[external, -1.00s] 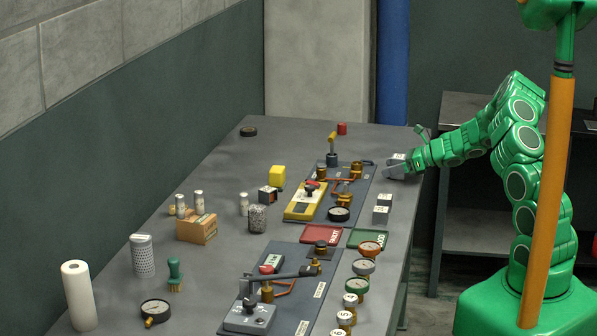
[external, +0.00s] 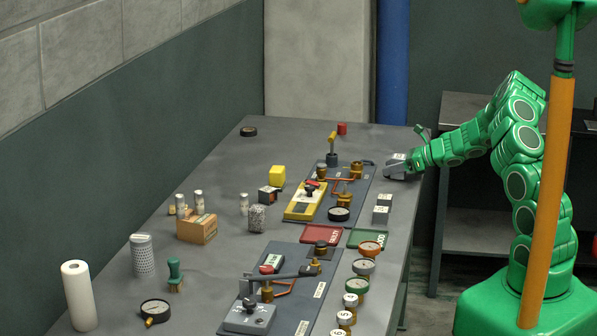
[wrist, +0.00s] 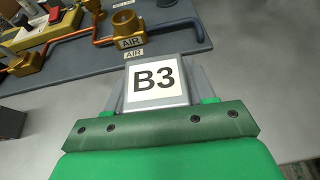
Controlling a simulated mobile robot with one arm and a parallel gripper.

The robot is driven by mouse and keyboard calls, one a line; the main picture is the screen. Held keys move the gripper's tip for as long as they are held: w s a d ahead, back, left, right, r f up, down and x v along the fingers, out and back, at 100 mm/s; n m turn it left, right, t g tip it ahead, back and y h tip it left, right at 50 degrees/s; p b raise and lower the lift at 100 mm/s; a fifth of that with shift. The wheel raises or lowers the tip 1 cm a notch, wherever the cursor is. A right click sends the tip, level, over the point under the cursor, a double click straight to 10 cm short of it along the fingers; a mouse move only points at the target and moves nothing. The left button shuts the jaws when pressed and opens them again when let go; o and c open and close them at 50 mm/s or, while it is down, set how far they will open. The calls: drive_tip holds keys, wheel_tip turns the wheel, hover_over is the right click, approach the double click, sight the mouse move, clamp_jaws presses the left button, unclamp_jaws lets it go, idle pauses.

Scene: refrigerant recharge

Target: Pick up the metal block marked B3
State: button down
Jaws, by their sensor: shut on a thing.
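The metal block marked B3 (wrist: 155,80) is grey with a white label on top, and it sits between my gripper's fingers in the wrist view. In the external view the block (external: 397,157) is at the table's right edge, near the back. My gripper (external: 398,168) is shut on it, with a finger along each side. The block appears to be at table level; I cannot tell whether it is lifted clear. Its underside is hidden.
Two more metal blocks (external: 382,207) stand in front along the right edge. A grey plate (wrist: 110,55) with brass fittings marked AIR lies beyond the block. Red (external: 322,233) and green (external: 366,238) trays lie further forward. Table space behind the block is clear.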

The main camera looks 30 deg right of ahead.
sight(393, 156)
drive_tip(key=shift+r, duration=0.15)
drive_tip(key=shift+r, duration=0.25)
wheel_tip(393, 156, up, 3)
drive_tip(key=shift+s+f, duration=0.1)
drive_tip(key=shift+f, duration=0.05)
drive_tip(key=s+a+r, duration=0.2)
drive_tip(key=s+r, duration=0.7)
drive_tip(key=s, duration=0.4)
drive_tip(key=shift+s+a+r, duration=0.15)
drive_tip(key=shift+s+r, duration=0.1)
drive_tip(key=shift+s, duration=0.05)
